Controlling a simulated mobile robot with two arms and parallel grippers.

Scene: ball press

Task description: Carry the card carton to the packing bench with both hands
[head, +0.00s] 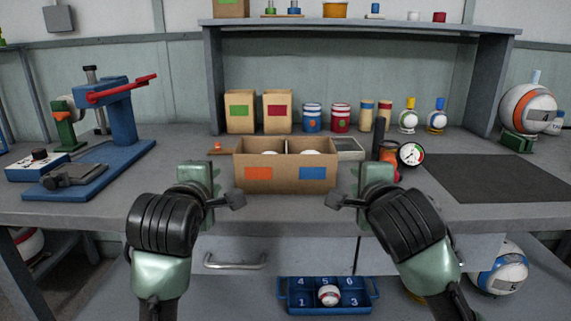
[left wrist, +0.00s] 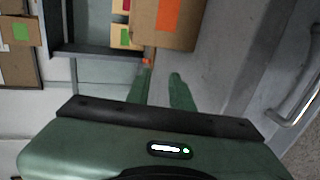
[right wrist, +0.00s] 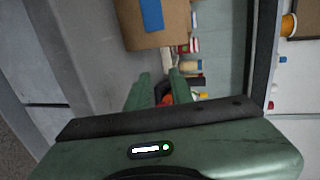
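The card carton (head: 285,178) stands upright on the grey bench in the head view. It is open-topped, with a divider, an orange patch and a blue patch on its front. A pale ball shows in each half. My left gripper (head: 208,178) is just left of the carton and in front of it; its two fingers (left wrist: 160,80) are apart with nothing between them. My right gripper (head: 365,178) is just right of the carton, also with its fingers (right wrist: 157,82) apart and empty. Neither touches the carton. I cannot tell which surface is the packing bench.
A blue lever press (head: 120,120) stands at left. A dark mat (head: 495,177) lies clear at right. A gauge (head: 411,154), an orange item and a grey tray (head: 349,143) sit close right of the carton. Paper boxes (head: 240,110) and cans stand behind. A blue numbered tray (head: 300,305) is below.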

